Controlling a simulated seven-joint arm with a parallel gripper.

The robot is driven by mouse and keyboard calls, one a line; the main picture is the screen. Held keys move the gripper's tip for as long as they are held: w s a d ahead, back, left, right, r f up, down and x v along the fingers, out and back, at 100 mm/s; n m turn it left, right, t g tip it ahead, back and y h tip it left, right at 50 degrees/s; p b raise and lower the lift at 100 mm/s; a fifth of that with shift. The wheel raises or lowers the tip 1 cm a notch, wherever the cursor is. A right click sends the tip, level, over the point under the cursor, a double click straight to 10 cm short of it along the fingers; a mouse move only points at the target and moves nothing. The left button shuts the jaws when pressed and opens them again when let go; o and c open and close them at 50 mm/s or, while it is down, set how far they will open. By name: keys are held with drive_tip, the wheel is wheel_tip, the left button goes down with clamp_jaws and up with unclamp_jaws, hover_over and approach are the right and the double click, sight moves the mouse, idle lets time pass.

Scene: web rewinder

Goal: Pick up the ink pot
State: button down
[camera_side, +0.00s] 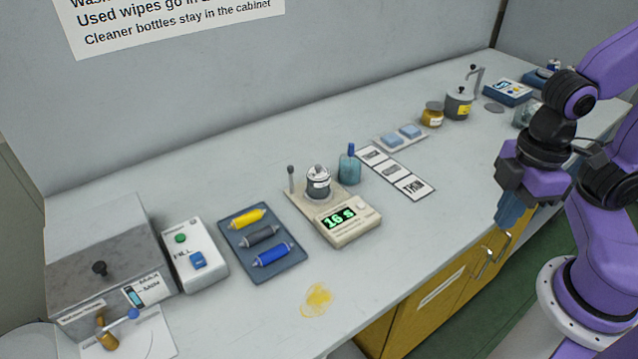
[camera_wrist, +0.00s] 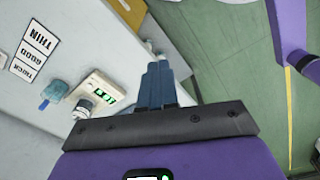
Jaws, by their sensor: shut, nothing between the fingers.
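The frames do not settle which vessel is the ink pot. A small amber jar with a yellow label (camera_side: 432,114) stands towards the back right of the bench. A grey and white lidded pot (camera_side: 318,182) sits on the beige timer device reading "16 s" (camera_side: 345,226); this pot also shows at the lower left of the wrist view (camera_wrist: 82,108). My gripper (camera_side: 506,218) is shut and empty, with its blue fingers pointing down by the bench's front edge. It is well to the right of the timer. The fingers (camera_wrist: 157,68) are together in the wrist view.
A grey pump can (camera_side: 458,104) stands beside that jar. Left are a tray of coloured tubes (camera_side: 291,261) and a FILL box (camera_side: 190,240). A yellow stain (camera_side: 316,299) marks the front.

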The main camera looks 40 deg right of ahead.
drive_tip(key=shift+c, duration=0.7)
unclamp_jaws()
drive_tip(key=w+a+r+n, duration=0.1)
drive_tip(key=w+a+r, duration=0.1)
drive_tip(key=w+a, duration=0.55)
drive_tip(key=n, duration=0.4)
hover_over(318, 172)
drive_tip(key=w+d, duration=0.1)
wheel_tip(318, 172, down, 6)
wheel_tip(318, 172, down, 12)
drive_tip(key=shift+w+d+r, duration=0.1)
drive_tip(key=shift+w, duration=0.05)
drive_tip(key=shift+s+a+f, duration=0.15)
drive_tip(key=shift+f, duration=1.2)
drive_tip(key=shift+s+a+f, duration=0.15)
drive_tip(key=shift+f, duration=1.15)
